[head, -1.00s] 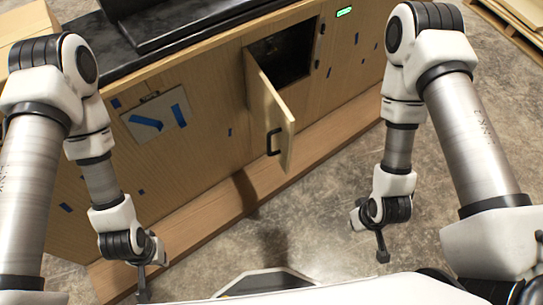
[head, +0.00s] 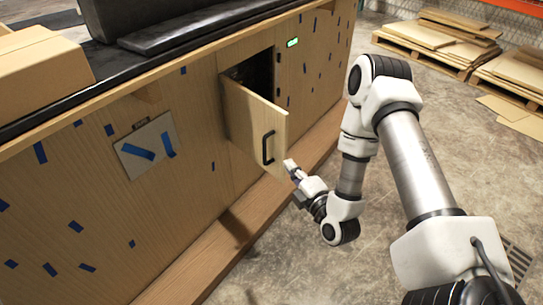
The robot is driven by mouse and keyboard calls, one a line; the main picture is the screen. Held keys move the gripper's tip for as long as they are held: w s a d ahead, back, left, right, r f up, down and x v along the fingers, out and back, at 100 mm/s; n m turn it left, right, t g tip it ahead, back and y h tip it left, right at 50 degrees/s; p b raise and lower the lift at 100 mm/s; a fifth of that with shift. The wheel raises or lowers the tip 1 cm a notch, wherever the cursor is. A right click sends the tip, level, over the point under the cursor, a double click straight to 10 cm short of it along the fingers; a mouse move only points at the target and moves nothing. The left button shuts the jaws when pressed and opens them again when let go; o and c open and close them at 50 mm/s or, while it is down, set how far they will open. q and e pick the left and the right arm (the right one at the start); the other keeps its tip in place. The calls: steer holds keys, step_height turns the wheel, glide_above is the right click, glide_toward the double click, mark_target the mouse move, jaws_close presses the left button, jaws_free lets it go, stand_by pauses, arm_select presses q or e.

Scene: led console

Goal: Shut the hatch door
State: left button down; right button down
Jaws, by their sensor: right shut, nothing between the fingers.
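The wooden hatch door (head: 250,122) stands ajar on the front of the plywood console (head: 95,195). It hinges at its left side and swings out toward me, with a black handle (head: 268,148) near its free edge. The dark opening (head: 257,72) shows behind it. My right gripper (head: 290,167) is just right of the door's lower free edge, shut and empty. I cannot tell whether it touches the door. My left gripper is out of view.
A small green light (head: 292,43) glows right of the opening. A wooden ledge (head: 235,220) runs along the console's foot. A cardboard box (head: 40,68) sits on the black top at left. Pallets with boards (head: 435,45) stand at the far right. The concrete floor (head: 300,270) in front is clear.

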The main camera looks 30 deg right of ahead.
mark_target(285, 142)
steer(key=shift+w+d+b, duration=0.15)
steer(key=shift+w+d, duration=0.55)
steer(key=shift+w, duration=0.95)
steer(key=shift+w+d+b, duration=0.1)
steer(key=shift+w+d, duration=0.65)
steer(key=shift+w, duration=0.85)
steer(key=shift+w+d+b, duration=0.15)
steer(key=shift+w+d, duration=0.55)
steer(key=shift+w, duration=0.95)
steer(key=shift+d, duration=0.15)
